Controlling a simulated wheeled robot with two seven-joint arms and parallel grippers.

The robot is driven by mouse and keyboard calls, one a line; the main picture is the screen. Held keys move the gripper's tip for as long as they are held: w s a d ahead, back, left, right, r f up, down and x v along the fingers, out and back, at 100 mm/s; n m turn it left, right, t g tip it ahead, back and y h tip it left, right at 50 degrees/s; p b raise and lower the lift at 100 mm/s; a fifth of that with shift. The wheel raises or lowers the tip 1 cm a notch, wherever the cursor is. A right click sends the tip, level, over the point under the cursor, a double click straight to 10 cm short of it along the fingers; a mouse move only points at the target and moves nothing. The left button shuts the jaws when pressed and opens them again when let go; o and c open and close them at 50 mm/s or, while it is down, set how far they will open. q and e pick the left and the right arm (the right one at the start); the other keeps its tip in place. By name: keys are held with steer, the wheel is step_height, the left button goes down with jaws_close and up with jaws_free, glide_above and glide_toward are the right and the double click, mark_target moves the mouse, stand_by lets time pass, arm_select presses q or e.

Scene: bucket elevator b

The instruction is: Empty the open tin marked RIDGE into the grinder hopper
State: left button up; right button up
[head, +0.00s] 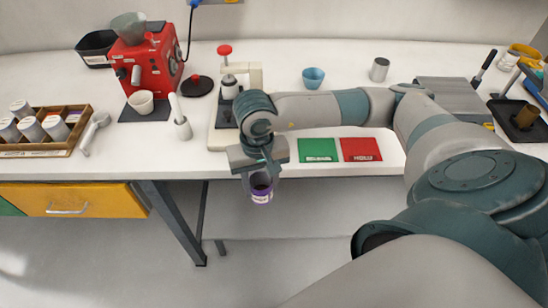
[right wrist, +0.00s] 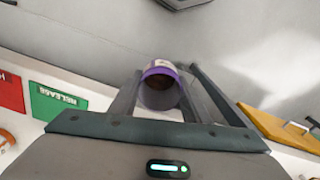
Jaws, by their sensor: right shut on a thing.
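A purple open tin (head: 261,194) with a pale label hangs in my right gripper (head: 262,176), in front of the table's front edge. The gripper is shut on it. The right wrist view shows the tin (right wrist: 160,88) between the fingers, with dark contents inside; its label is too small to read. The red grinder (head: 150,66) stands at the back left, with a grey-green hopper (head: 129,28) on top. The tin is well to the right of and nearer than the hopper. My left gripper is not in view.
A wooden rack (head: 66,152) holds several tins at the left. A white cup (head: 141,103) stands before the grinder. A press with a red knob (head: 226,70) stands behind my right gripper. Green (head: 318,150) and red (head: 361,150) mats lie to its right. A yellow drawer (head: 85,200) is below left.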

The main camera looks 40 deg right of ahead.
steer(key=a+f+n, duration=0.4)
steer(key=a+f, duration=0.1)
steer(key=shift+s+n, duration=0.3)
steer(key=shift+s, duration=0.15)
